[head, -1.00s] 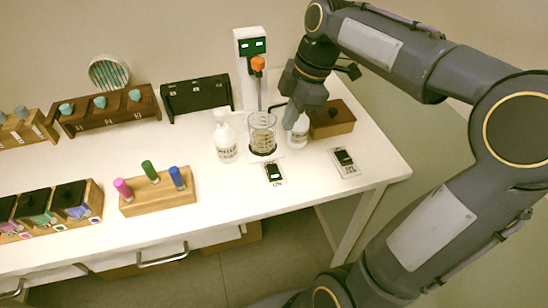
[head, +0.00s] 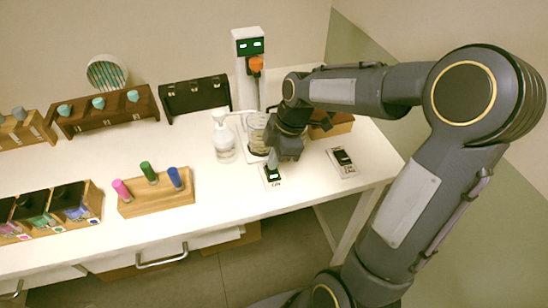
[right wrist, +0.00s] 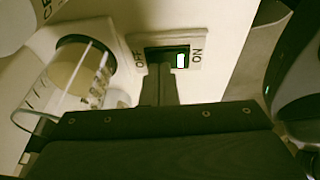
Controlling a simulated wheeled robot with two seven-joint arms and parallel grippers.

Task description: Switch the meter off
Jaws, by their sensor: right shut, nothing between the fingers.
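A small white switch plate (head: 272,180) with a dark window lies near the front edge of the table. In the right wrist view its dark switch (right wrist: 168,54) sits between the words OFF on the left and ON on the right. A bright white-green piece shows at the ON side. My right gripper (head: 272,167) is shut and empty, pointing down just over the plate; its fingertips (right wrist: 160,70) overlap the switch's OFF side in the wrist view. I cannot tell whether they touch. A white column (head: 249,75) with a green lit display stands behind. My left gripper is out of view.
A second small device (head: 343,161) lies to the right.

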